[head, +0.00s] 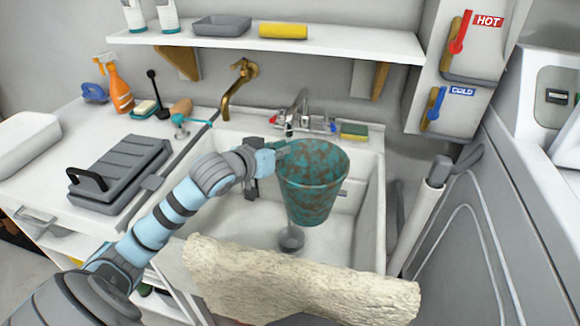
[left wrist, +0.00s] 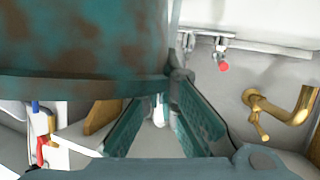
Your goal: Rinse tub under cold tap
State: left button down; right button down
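The tub (head: 313,185) is teal with rusty brown patches. It hangs roughly upright above the sink basin (head: 350,240), and it fills the upper left of the left wrist view (left wrist: 80,40). My left gripper (head: 272,158) is at the tub's left rim and appears shut on it; in the left wrist view its fingers (left wrist: 165,110) reach to the rim, and the exact contact is partly hidden. A blue lever (head: 437,103) marked COLD is on the right wall unit. A chrome tap (head: 299,105) and a brass spout (head: 236,90) are behind the sink. My right gripper is not in view.
A red lever (head: 461,32) marked HOT is above the blue one. A cream towel (head: 290,285) drapes over the sink's front edge. A sponge (head: 354,131) lies on the back ledge.

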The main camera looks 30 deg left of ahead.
pick_arm(q)
jog(key=w+a+f, duration=0.1)
jog(key=w+a, duration=0.2)
jog(key=a, duration=0.3)
jog(key=shift+f+p, duration=0.3)
jog(key=shift+p, duration=0.1)
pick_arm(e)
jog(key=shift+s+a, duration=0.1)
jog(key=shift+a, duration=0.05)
pick_arm(q)
jog(key=shift+a, duration=0.1)
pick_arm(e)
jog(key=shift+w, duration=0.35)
pick_arm(q)
jog(key=shift+s, duration=0.1)
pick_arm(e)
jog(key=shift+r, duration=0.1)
